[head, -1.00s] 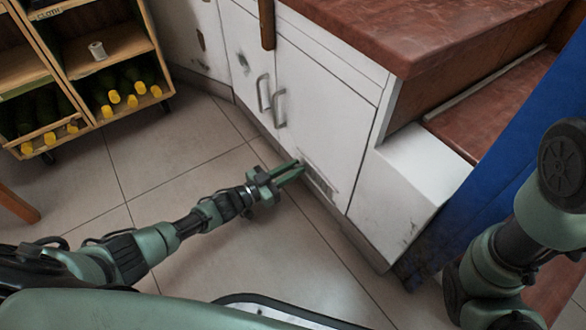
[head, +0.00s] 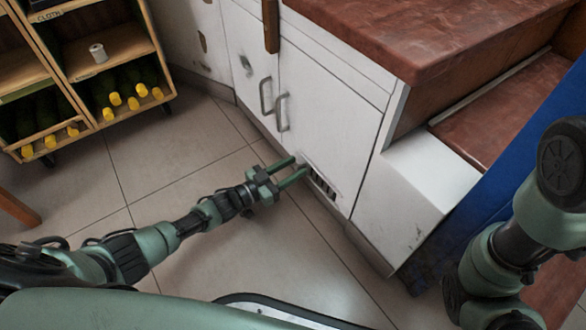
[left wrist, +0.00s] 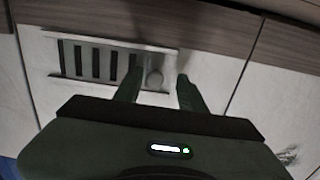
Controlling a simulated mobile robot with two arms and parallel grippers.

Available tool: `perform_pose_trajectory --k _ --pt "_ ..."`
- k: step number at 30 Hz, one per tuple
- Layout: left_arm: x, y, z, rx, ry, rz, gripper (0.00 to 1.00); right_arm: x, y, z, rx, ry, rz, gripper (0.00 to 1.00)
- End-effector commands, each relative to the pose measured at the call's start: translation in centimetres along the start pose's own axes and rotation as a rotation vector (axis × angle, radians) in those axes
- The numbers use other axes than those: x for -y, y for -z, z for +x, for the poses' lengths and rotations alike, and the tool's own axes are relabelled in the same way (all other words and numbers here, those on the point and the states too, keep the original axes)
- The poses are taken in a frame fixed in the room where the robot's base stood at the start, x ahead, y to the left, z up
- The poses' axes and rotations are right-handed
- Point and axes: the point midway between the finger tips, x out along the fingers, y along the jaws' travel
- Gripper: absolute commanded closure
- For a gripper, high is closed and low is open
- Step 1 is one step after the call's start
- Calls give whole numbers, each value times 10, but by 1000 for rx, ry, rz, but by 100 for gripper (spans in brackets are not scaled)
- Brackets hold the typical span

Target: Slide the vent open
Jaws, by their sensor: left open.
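The vent (head: 322,186) is a small slotted panel low on the white cabinet door (head: 325,125). It also shows in the left wrist view (left wrist: 97,62), with a pale frame and several dark open slots between light bars. My right gripper is out of view.
Two door handles (head: 274,104) stick out above my left gripper. A wooden rack (head: 110,62) with yellow-capped bottles stands at the upper left. A white step block (head: 425,170) and a blue panel (head: 500,150) are at the right. The tiled floor (head: 185,165) is clear.

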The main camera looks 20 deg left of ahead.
Motion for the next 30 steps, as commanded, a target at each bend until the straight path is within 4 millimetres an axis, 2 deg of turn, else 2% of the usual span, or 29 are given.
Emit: perform_pose_trajectory --k 8,15,21,30 --pt "-2 2 -7 0 -3 -1 59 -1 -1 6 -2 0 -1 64" --pt "-1 3 -47 3 -1 -2 59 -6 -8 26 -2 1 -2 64" --pt "0 1 -73 2 0 -1 59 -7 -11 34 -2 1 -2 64" --pt "0 0 -78 -1 -1 0 59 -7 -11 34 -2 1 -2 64"
